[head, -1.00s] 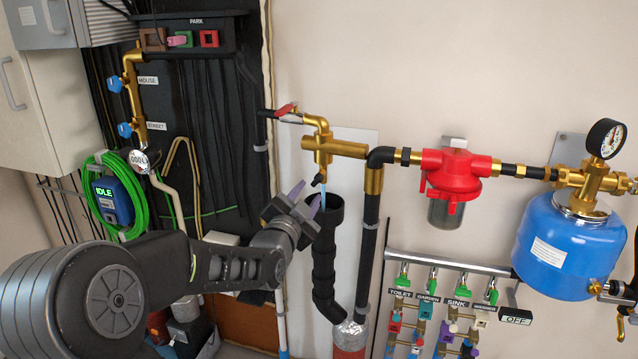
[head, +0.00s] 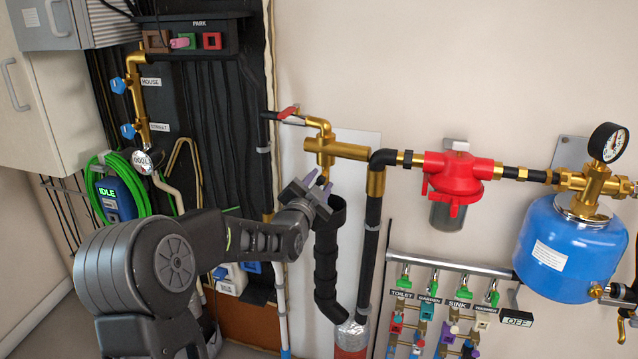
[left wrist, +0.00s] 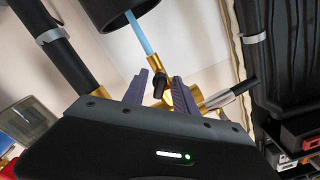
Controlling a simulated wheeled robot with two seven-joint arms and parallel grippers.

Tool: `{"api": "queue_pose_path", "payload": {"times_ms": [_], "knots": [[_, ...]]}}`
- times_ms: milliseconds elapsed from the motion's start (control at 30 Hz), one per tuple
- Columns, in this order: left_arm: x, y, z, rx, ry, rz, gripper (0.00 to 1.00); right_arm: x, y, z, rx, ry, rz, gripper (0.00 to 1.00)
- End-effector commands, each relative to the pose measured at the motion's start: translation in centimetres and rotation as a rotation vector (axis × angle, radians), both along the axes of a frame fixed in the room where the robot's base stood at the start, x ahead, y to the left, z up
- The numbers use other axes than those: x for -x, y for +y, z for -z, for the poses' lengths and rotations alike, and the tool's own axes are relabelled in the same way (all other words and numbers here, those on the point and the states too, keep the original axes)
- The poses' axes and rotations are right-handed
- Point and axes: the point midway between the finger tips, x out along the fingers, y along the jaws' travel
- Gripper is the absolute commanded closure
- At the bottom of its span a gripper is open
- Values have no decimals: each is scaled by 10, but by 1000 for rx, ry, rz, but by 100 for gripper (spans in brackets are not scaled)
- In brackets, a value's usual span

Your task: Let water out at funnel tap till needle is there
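The funnel tap (head: 325,150) is a brass fitting on the wall with a small dark handle at its outlet. Below it stands the open-topped black funnel pipe (head: 328,255). My left gripper (head: 319,186) is at the outlet, just above the funnel. In the left wrist view its two purple fingers (left wrist: 161,84) stand apart, one on each side of the dark handle (left wrist: 160,83); contact is unclear. A pale blue water stream (left wrist: 140,36) runs into the funnel (left wrist: 108,12) there. The pressure gauge (head: 607,141) sits above the blue tank; its needle is too small to read.
A red filter (head: 461,178) and the blue tank (head: 569,245) are right of the tap. A red-handled valve (head: 288,113) is at upper left of it. Green-handled valves line the manifold (head: 445,262) below. A black downpipe (head: 370,240) stands close beside the funnel.

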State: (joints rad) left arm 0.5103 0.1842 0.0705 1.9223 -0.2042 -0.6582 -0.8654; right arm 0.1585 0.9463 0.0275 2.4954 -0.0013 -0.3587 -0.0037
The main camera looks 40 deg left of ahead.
Motion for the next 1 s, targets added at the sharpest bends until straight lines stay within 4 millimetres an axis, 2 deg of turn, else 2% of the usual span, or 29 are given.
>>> {"api": "queue_pose_path", "payload": {"times_ms": [67, 467, 1000], "knots": [[0, 0, 0, 0, 0, 0, 67, 0, 0, 0, 0, 0, 0, 64], [0, 0, 0, 0, 0, 0, 100, 0, 0, 0, 0, 0, 0, 64], [0, -1, 1, -20, 7, 1, 100, 0, 0, 4, 0, 0, 0, 64]]}}
